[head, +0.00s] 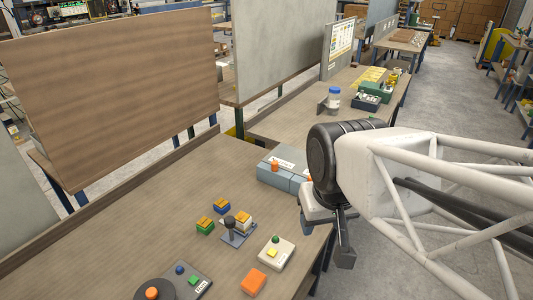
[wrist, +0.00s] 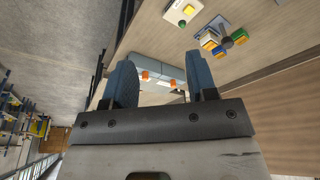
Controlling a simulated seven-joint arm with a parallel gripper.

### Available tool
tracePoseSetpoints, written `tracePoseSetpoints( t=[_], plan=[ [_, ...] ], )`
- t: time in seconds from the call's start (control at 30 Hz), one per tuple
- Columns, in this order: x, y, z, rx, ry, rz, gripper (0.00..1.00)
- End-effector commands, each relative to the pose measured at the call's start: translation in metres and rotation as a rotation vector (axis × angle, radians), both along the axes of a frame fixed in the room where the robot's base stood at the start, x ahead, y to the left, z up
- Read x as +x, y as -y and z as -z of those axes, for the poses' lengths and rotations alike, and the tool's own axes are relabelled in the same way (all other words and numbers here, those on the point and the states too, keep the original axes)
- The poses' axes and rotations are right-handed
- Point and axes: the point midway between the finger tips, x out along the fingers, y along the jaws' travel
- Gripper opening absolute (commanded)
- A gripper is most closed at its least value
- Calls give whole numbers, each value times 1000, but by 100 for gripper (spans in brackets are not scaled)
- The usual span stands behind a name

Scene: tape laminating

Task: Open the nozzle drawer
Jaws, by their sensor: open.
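A grey-blue drawer box (head: 268,178) with white labels stands at the right edge of the workbench. An orange knob (head: 275,165) shows on it; a second one is partly hidden by my arm. In the wrist view the grey box (wrist: 150,64) lies beyond my fingers, with two orange knobs, one at left (wrist: 145,75) and one at right (wrist: 172,83). I see no drawer pulled out. My gripper (head: 326,232) is open and empty, beside the box near the bench's right edge. In the wrist view its two blue-grey fingers (wrist: 161,66) are spread wide, apart from the knobs.
Colored blocks around a small black-knobbed stand (head: 237,231), a button box (head: 271,252), an orange block (head: 254,282) and a round dark base (head: 153,290) occupy the front bench. A wooden panel (head: 110,75) stands behind. The bench's left middle is clear.

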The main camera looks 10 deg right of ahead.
Motion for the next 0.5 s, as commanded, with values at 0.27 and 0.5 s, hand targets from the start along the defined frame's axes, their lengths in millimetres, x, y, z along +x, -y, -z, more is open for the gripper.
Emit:
tracePoseSetpoints(
  t=[0.27,0.5],
  plan=[
    [15,0,-4,8,-9,32,53],
    [53,1,-9,26,-31,116,53]
  ],
)
